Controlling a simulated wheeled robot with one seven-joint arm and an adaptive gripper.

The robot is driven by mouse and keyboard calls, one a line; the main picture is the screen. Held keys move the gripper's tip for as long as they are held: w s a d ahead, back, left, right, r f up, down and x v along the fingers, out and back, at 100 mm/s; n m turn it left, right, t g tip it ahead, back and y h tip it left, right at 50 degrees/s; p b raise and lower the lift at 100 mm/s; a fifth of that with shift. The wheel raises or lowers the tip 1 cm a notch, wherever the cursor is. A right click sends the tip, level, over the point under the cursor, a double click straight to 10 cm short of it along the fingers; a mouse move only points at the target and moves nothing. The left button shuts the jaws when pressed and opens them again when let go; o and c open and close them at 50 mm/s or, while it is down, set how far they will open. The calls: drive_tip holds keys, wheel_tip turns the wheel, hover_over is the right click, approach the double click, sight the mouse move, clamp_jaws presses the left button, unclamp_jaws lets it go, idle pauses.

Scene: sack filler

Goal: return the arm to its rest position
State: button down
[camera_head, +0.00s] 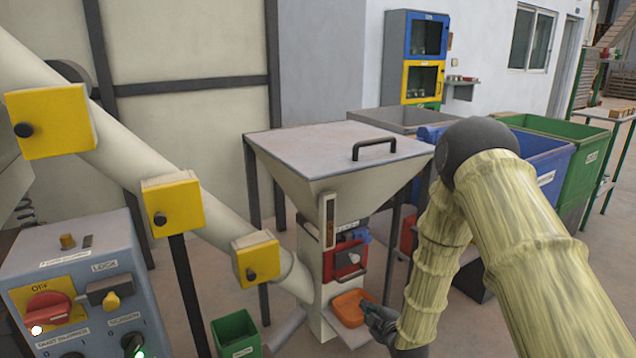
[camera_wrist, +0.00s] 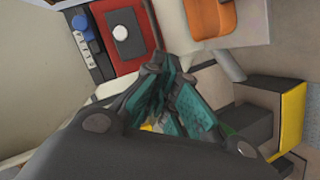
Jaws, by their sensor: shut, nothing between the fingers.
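My arm, in a yellowish ribbed sleeve, reaches in from the right of the head view and bends down at a dark elbow. My gripper (camera_head: 378,318) is low in front of the sack filler (camera_head: 336,180), just right of its orange part (camera_head: 352,308). In the wrist view my gripper (camera_wrist: 168,85) has its teal-padded fingers shut and empty. Beyond them are the filler's red panel (camera_wrist: 100,38) with a white round knob (camera_wrist: 120,33) and the orange part (camera_wrist: 212,16). I cannot tell whether the fingertips touch the filler.
A blue-grey control box (camera_head: 75,270) stands at the left. A sloping pipe (camera_head: 140,160) with yellow boxes runs down to the filler. A small green bin (camera_head: 236,334) is on the floor. Blue (camera_head: 545,165) and green (camera_head: 590,160) bins stand behind my arm.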

drive_tip(key=s+d+f+m+g+h, duration=0.1)
drive_tip(key=s+f+m+g, duration=0.3)
drive_tip(key=s+f, duration=0.65)
drive_tip(key=s+d+f+m+g+h, duration=0.1)
drive_tip(key=s+d+f+m+g, duration=0.2)
drive_tip(key=s+f, duration=0.75)
drive_tip(key=s+d+r+m+g+h, duration=0.1)
drive_tip(key=s+m+g, duration=0.65)
drive_tip(key=s, duration=2.25)
wheel_tip(320, 180, up, 24)
drive_tip(key=p, duration=2.4)
drive_tip(key=shift+m+t+p, duration=0.35)
